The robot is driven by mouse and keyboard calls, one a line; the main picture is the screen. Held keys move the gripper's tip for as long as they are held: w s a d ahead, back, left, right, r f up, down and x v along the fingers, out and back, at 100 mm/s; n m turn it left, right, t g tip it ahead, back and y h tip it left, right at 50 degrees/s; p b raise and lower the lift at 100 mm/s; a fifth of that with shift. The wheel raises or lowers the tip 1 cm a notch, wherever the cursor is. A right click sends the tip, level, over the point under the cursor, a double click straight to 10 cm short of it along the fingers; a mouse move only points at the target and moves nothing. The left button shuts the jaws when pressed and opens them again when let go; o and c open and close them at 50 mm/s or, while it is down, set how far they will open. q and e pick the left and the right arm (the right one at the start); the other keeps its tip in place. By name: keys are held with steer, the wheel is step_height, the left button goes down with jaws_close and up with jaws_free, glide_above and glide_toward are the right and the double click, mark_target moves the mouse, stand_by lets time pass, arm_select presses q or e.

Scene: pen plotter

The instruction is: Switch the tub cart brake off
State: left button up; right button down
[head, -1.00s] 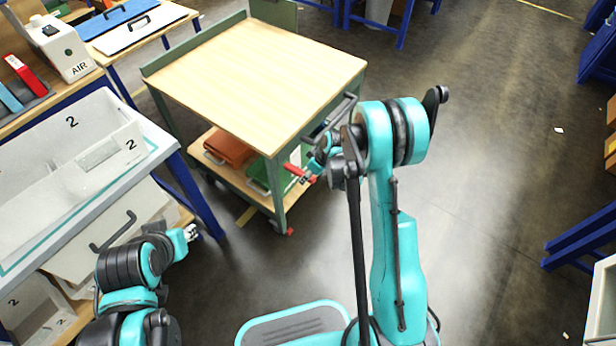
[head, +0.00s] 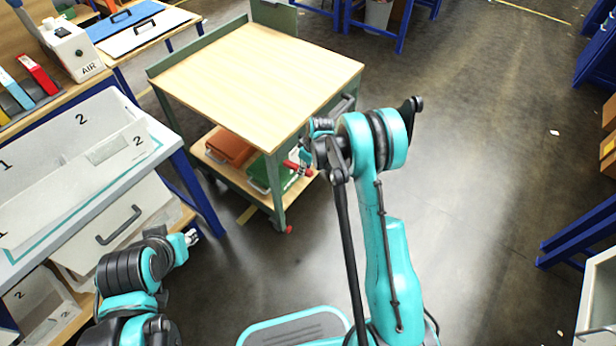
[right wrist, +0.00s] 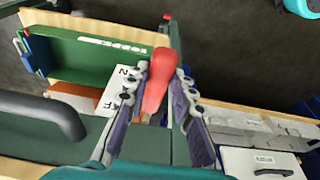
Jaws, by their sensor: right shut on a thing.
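The tub cart (head: 262,80) has a wooden top, a green frame and a lower shelf with an orange tub and a green tub. In the right wrist view, the red brake lever (right wrist: 157,82) stands between the fingers of my right gripper (right wrist: 162,74), which is shut on it. A white plate (right wrist: 121,88) with black letters, partly hidden by a finger, sits beside the lever. In the head view my right gripper (head: 299,164) is at the cart's near right corner post, below the top. My left gripper (head: 192,237) hangs by the left bench, too small to read.
The cart's dark handle (head: 342,106) is close to my right forearm. The left workbench (head: 185,143) holds a white numbered bin, with a drawer below. A red caster part (head: 289,229) shows at the cart's foot.

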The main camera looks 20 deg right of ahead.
steer(key=shift+a+r+g+h+p, duration=0.2)
steer(key=shift+r+g+h+p, duration=0.15)
steer(key=shift+r, duration=0.55)
steer(key=shift+w+a+r+g+h, duration=0.15)
steer(key=shift+w+r+g+h, duration=0.1)
steer(key=shift+w+g+h, duration=0.35)
steer(key=shift+s, duration=0.15)
steer(key=c, duration=1.3)
jaws_free()
step_height(320, 180, up, 12)
